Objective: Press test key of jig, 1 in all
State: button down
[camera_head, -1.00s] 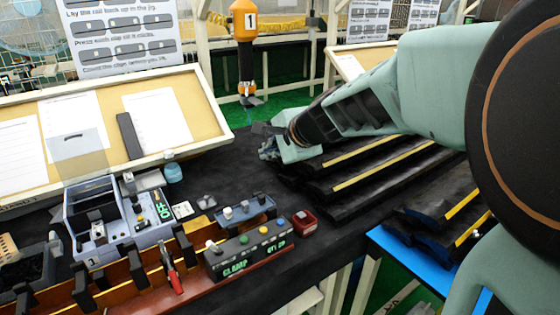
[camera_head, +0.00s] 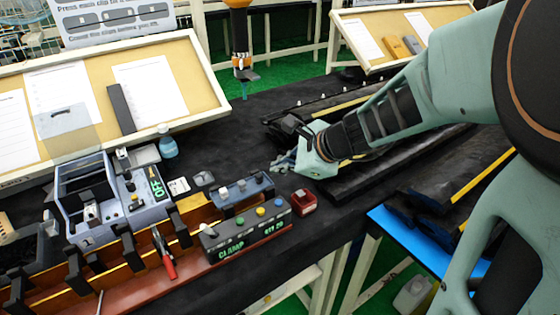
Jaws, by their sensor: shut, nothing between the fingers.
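The jig appears to be the grey-blue fixture (camera_head: 110,205) at the left of the table, with a green lit "OFF" display and small knobs and buttons. Which of its buttons is the test key I cannot tell. A dark control box (camera_head: 240,238) marked "CLAMP" and "QTY 20", with several coloured buttons, stands in front to the right. My gripper (camera_head: 280,164) is shut and empty, over the dark table to the right of the jig and behind the red block. It is apart from the jig and the control box. Its fingertips are small and partly blurred.
A red block (camera_head: 303,202) sits beside the control box. Red-handled pliers (camera_head: 164,254) stand at the brown rail (camera_head: 130,282). Black strips with yellow edges (camera_head: 460,190) lie to the right under my arm. An orange hanging tool (camera_head: 240,50) is behind.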

aim_at(280, 203)
jog(key=shift+f+b, duration=3.85)
jog(key=shift+f, duration=0.45)
jog(key=shift+f, duration=0.15)
jog(key=shift+f+b, duration=0.3)
jog(key=shift+b, duration=0.2)
jog(key=shift+f+b, duration=0.45)
jog(key=shift+b, duration=0.05)
jog(key=shift+r, duration=0.15)
jog(key=shift+r+p, duration=0.75)
notch_tip(280, 203, up, 5)
jog(key=p, duration=0.4)
jog(key=shift+r, duration=0.1)
